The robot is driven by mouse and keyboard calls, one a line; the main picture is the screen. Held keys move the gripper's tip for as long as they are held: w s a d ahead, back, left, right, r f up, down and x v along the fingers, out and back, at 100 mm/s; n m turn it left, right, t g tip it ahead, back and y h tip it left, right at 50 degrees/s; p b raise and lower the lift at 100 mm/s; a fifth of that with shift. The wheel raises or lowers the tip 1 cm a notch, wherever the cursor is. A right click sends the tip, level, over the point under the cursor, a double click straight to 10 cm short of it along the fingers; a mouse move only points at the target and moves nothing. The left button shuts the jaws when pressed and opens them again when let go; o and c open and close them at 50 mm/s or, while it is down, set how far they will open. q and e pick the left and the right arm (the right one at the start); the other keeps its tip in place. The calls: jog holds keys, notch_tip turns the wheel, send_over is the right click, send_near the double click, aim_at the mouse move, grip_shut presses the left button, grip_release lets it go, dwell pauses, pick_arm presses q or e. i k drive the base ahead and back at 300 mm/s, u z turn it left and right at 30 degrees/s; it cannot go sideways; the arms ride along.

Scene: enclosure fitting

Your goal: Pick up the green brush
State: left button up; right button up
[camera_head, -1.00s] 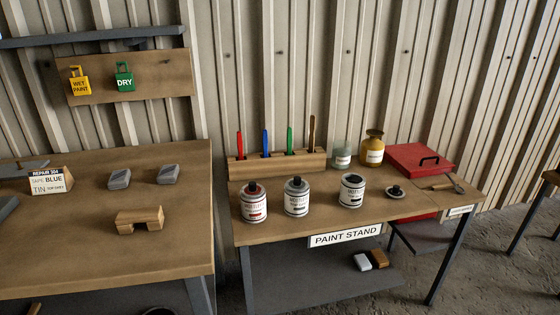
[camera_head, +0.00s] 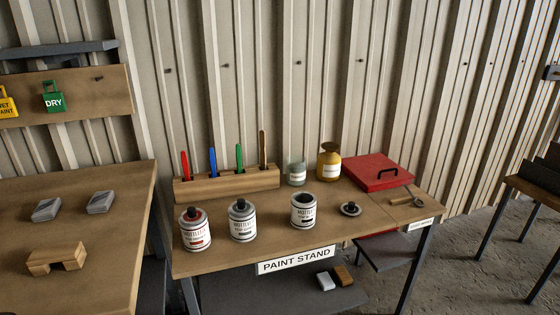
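The green brush (camera_head: 239,157) stands upright in a wooden holder block (camera_head: 225,184) at the back of the paint stand table. Only its handle shows above the block; its lower part is hidden. In the same block stand a red brush (camera_head: 185,166) and a blue brush (camera_head: 212,161) to its left and a brown brush (camera_head: 263,149) to its right. Neither of my grippers is in view.
Three paint cans stand in front of the holder, the nearest to the green brush being the grey-lidded can (camera_head: 241,220). A glass jar (camera_head: 296,172), yellow bottle (camera_head: 329,161) and red box (camera_head: 377,173) are to the right. Another workbench (camera_head: 110,240) stands left.

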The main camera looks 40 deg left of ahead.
aim_at(239, 156)
jog(key=u, duration=0.3)
jog(key=i, duration=0.9)
jog(key=u, duration=1.2)
jog(key=i, duration=0.4)
jog(key=u, duration=0.7)
